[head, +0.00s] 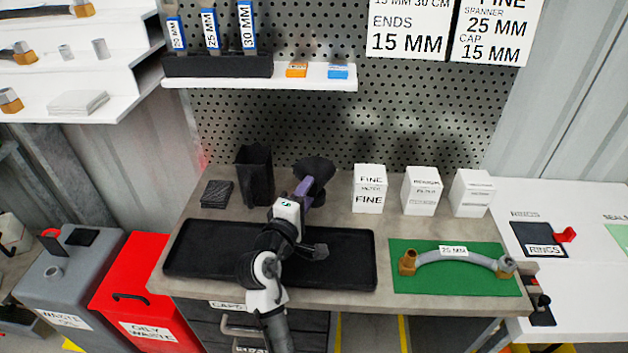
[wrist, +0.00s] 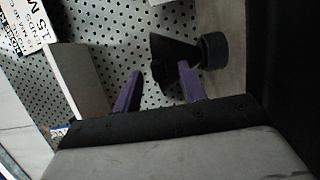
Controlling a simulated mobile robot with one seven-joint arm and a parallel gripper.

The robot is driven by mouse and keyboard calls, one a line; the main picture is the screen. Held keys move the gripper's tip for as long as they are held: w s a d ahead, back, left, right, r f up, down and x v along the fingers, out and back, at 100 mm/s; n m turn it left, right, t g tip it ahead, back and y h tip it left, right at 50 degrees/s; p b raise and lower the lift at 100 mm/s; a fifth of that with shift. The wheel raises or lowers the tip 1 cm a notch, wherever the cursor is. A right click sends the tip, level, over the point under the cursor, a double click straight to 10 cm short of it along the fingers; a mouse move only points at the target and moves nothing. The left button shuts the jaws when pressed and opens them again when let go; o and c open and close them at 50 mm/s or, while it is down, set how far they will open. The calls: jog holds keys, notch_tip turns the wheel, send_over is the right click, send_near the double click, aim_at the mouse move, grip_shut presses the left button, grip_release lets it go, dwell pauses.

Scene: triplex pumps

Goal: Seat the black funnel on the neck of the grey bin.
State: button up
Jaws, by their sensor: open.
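The black funnel (head: 318,170) stands at the back of the workbench by the pegboard. It also shows in the wrist view (wrist: 173,50), just beyond the purple fingers. The grey bin (head: 75,280), labelled for waste oil, is on the floor at the far left. Its short round neck (head: 53,273) stands on the lid with nothing on it.
A red oily-waste bin (head: 140,280) stands between the grey bin and the bench. A black holder (head: 254,178) is left of the funnel; white filter boxes (head: 369,190) are right. My arm crosses a black tray (head: 345,270). A hose lies on a green mat (head: 455,283).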

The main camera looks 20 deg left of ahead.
jog(key=shift+w, duration=0.7)
grip_shut()
